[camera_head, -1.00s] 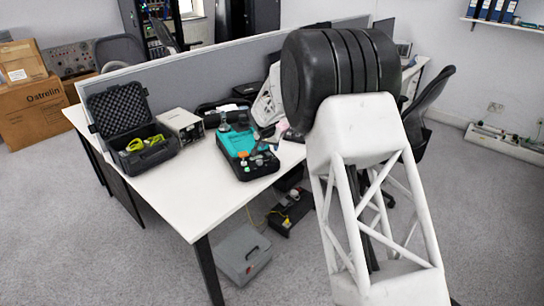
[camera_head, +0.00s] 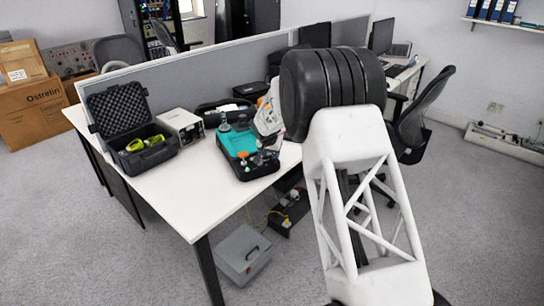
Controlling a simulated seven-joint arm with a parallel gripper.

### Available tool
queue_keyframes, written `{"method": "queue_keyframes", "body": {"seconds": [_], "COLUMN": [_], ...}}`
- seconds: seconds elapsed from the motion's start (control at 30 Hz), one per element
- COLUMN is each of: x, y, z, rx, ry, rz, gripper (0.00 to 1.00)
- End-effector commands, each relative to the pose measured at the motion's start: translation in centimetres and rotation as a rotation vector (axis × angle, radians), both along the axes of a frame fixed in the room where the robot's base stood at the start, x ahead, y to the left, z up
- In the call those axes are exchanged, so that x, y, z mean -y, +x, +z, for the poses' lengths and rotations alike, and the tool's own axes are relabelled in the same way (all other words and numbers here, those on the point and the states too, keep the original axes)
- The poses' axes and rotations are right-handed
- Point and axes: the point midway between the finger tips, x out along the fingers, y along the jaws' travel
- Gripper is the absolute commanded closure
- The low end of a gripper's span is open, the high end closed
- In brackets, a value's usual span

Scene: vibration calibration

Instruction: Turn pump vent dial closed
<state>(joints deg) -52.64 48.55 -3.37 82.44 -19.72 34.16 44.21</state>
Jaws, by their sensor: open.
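The pump appears to be the teal and black unit (camera_head: 228,141) near the right end of the white desk. Small knobs and fittings (camera_head: 243,156) sit on its dark front part; I cannot tell which one is the vent dial. My gripper (camera_head: 262,157) is open, small and dark in this view, at the right side of the pump's front part. It hides some of the fittings there. I cannot tell whether its fingers touch or surround a knob. My white wrist comes down from behind my large black arm joint.
On the desk (camera_head: 190,205), an open black foam-lined case (camera_head: 147,158) with yellow-green items stands left, beside a grey box instrument (camera_head: 181,125). A grey divider (camera_head: 215,75) runs behind. A grey case (camera_head: 243,254) lies on the floor. The desk's front left is clear.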

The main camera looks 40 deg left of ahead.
Motion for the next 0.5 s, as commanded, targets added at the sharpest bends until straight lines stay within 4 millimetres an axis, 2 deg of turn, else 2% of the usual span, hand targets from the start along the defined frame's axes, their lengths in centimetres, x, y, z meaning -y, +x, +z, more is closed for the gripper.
{"method": "queue_keyframes", "body": {"seconds": [0.23, 0.5], "x": [-0.2, -0.4], "y": [0.7, 0.9], "z": [-1.8, -2.3], "rx": [-0.001, 0.0], "ry": [-0.001, 0.0], "rz": [0.0, -0.001], "gripper": [0.52, 0.52]}}
